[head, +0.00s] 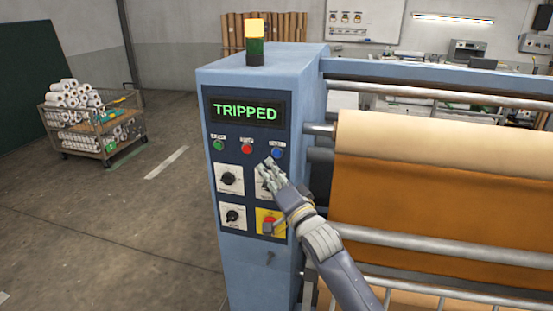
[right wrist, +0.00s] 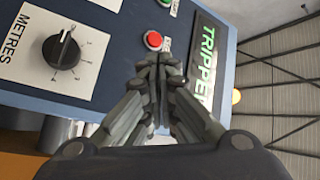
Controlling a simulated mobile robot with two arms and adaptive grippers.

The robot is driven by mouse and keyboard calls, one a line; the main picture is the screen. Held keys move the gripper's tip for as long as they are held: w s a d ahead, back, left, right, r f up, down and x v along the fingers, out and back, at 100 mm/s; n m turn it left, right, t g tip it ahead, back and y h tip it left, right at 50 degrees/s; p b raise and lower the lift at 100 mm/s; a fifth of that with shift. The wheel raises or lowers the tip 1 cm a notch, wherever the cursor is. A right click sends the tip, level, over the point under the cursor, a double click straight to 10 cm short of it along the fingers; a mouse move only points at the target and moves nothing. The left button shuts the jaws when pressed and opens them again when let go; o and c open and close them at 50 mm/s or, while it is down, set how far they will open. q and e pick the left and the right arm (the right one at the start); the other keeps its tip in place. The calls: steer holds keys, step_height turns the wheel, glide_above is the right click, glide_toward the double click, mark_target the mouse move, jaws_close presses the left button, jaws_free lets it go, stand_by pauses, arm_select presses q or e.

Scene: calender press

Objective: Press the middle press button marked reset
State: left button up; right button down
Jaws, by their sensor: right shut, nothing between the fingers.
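A row of three press buttons sits on the dark panel under the display. The middle one is a red button (head: 247,148) with a small label above it, too small to read. A green button (head: 217,145) is left of it and a blue button (head: 278,152) is right of it. My right gripper (head: 266,165) is shut and empty, its tips just below the row, between the red and blue buttons. In the right wrist view the red button (right wrist: 153,40) shows just beyond the fingertips (right wrist: 157,62), seemingly apart from them. My left gripper is out of view.
The display (head: 245,112) reads TRIPPED in green. Dials (head: 230,178) and a yellow-backed red switch (head: 270,222) sit below the buttons. The orange-brown roller sheet (head: 430,190) lies right of my arm. A cart of rolls (head: 90,120) stands far left on open floor.

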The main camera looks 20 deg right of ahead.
mark_target(277, 153)
steer(key=shift+w+d, duration=0.65)
steer(key=shift+w, duration=0.3)
steer(key=shift+w+d, duration=0.1)
steer(key=shift+w, duration=0.05)
stand_by(0.7)
steer(key=shift+w+d, duration=0.15)
steer(key=shift+w, duration=0.05)
steer(key=shift+w+d, duration=0.2)
steer(key=shift+w, duration=0.1)
stand_by(0.9)
steer(key=shift+s+a+p, duration=0.4)
steer(key=shift+s+a, duration=0.05)
steer(key=shift+s, duration=0.25)
